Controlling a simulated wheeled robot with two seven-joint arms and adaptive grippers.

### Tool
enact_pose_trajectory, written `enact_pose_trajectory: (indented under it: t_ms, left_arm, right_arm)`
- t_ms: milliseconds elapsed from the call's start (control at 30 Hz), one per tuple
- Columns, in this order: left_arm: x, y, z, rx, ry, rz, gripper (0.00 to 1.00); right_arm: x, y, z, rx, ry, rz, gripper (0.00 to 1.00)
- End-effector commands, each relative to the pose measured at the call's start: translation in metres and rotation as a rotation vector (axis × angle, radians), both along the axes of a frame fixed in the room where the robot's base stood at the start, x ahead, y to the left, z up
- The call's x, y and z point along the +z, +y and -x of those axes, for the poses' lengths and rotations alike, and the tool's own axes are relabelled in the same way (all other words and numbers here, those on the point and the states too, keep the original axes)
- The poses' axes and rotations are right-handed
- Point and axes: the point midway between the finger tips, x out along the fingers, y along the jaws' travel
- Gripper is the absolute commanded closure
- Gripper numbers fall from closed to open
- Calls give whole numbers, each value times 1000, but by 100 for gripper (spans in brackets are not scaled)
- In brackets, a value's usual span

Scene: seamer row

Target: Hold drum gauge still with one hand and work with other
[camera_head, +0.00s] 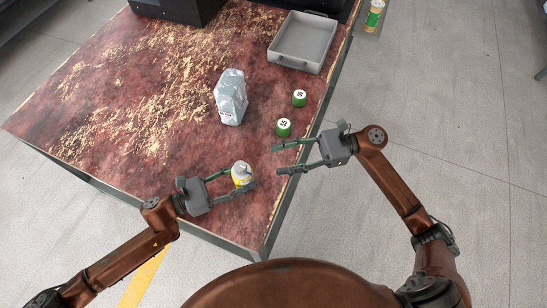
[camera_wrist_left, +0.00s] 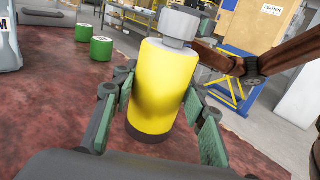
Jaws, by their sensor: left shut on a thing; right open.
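The drum gauge, which I take to be the yellow cylinder with a grey cap (camera_head: 241,169), stands near the front right corner of the table. It fills the middle of the left wrist view (camera_wrist_left: 160,90), roughly upright, its dark base low between the green-padded fingers. My left gripper (camera_head: 242,181) is shut on it, with one finger on each side. My right gripper (camera_head: 279,159) is open and empty. It is to the right of the gauge, apart from it, with its fingers pointing left over the table's right edge.
Two green cylinders with white-marked tops (camera_head: 284,127) (camera_head: 299,98) stand along the right edge. A silvery-grey object (camera_head: 231,97) stands left of them. A grey tray (camera_head: 297,65) sits farther back, near dark machines (camera_head: 180,10). The red, gold-flecked table (camera_head: 120,100) is clear on the left.

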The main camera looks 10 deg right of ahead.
Motion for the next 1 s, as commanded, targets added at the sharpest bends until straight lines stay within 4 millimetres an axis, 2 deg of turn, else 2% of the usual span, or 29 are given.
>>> enact_pose_trajectory:
  t_ms: [300, 333, 600, 867, 1000]
  left_arm:
    - [0, 0, 0, 0, 0, 0, 88]
    - [0, 0, 0, 0, 0, 0, 59]
    - [0, 0, 0, 0, 0, 0, 41]
    - [0, 0, 0, 0, 0, 0, 40]
    - [-1, 8, 1, 1, 2, 0, 40]
  right_arm:
    - [0, 0, 0, 0, 1, 0, 57]
    - [0, 0, 0, 0, 1, 0, 57]
    - [0, 0, 0, 0, 1, 0, 57]
    - [0, 0, 0, 0, 1, 0, 57]
    - [0, 0, 0, 0, 1, 0, 57]
